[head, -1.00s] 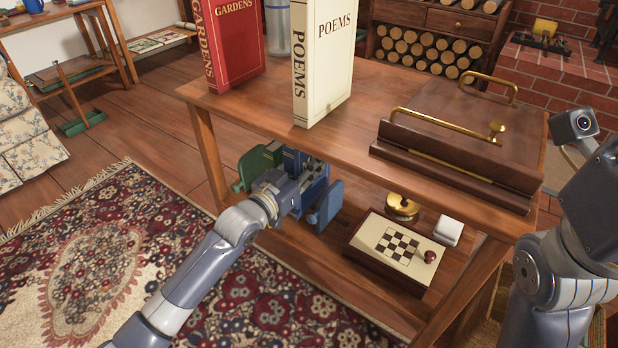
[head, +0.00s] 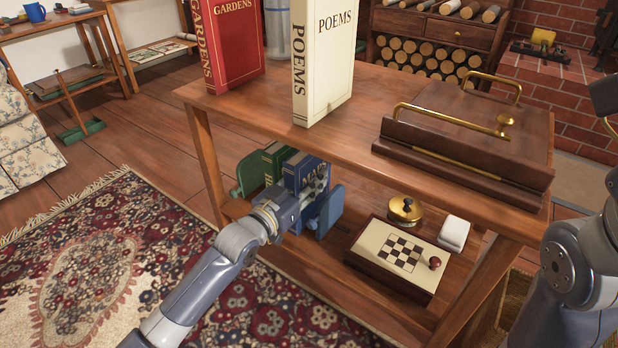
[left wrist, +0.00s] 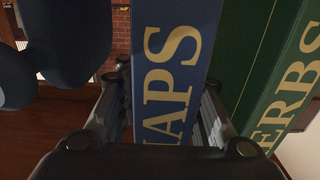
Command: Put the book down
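The blue book (head: 307,172) marked MAPS stands upright on the table's lower shelf, beside a green book (head: 277,158). Its spine (left wrist: 170,65) fills the middle of the left wrist view. My left gripper (head: 313,192) is at this spine, with one finger on each side, close to the book's edges. I cannot tell whether the fingers press on it or stand slightly apart. The book's lower part is hidden by the gripper. The green book (left wrist: 262,70) is just to the right in the wrist view. My right gripper is outside the views.
Green (head: 251,173) and blue (head: 327,210) bookends flank the books. A checkered box (head: 385,272), a brass bell (head: 405,210) and a white block (head: 454,233) are on the shelf to the right. The tabletop (head: 235,108) above carries a red book (head: 235,40), a cream book (head: 328,65) and a wooden case (head: 470,130).

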